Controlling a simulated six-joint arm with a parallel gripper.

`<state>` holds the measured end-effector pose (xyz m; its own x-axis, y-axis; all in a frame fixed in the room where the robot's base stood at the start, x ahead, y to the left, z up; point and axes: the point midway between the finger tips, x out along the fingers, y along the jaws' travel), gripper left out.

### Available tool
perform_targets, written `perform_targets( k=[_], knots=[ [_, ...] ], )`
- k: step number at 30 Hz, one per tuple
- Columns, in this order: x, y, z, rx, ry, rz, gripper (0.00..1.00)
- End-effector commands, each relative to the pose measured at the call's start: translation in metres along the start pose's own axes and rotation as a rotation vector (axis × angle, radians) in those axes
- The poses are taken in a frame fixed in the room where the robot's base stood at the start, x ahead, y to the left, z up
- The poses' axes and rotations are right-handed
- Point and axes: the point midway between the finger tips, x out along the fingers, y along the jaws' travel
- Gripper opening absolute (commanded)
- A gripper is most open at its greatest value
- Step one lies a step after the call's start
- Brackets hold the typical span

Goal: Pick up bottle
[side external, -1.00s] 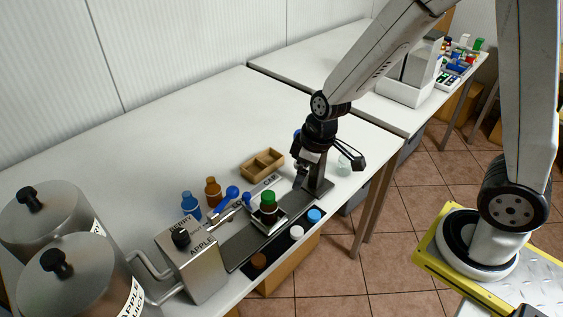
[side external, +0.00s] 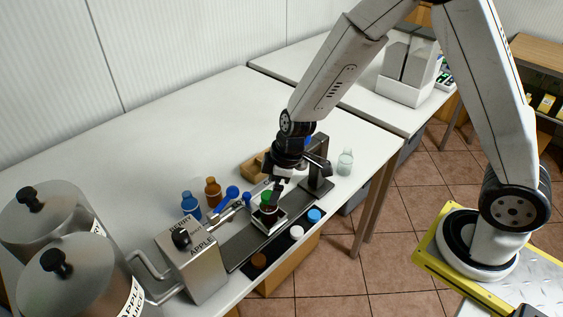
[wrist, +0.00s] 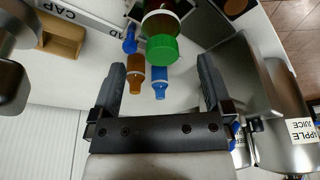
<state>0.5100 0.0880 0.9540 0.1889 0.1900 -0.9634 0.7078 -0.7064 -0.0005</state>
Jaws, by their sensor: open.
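A dark red bottle with a green cap (side external: 268,208) stands on a small light plate on the dark track along the table. My gripper (side external: 274,187) is right above and close to it, pointing down. In the wrist view the bottle's green cap (wrist: 162,47) shows at top centre, and my open gripper (wrist: 162,78) has a finger to either side, short of the cap. Nothing is between the fingers' pads. A blue bottle (side external: 191,206) and an orange-brown bottle (side external: 212,192) stand on the table behind the track; whether my gripper touches the green cap is hard to tell.
A steel juice dispenser (side external: 195,262) and two large tanks (side external: 90,290) stand at the left. Blue-ended rods reach toward the bottle. A dark post (side external: 318,165) stands just right of my gripper, with a wooden box behind. Loose caps lie along the front edge. The table's back is clear.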

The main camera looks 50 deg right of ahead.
Motion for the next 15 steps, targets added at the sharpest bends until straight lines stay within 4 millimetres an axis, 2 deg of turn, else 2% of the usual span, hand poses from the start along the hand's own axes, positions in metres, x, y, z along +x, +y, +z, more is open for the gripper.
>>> perform_targets(
  k=[6, 15],
  knots=[
    [0.013, 0.000, 0.000, 0.001, 0.000, 0.001, 1.00],
    [0.016, 0.000, 0.000, 0.001, -0.001, 0.001, 1.00]
  ],
)
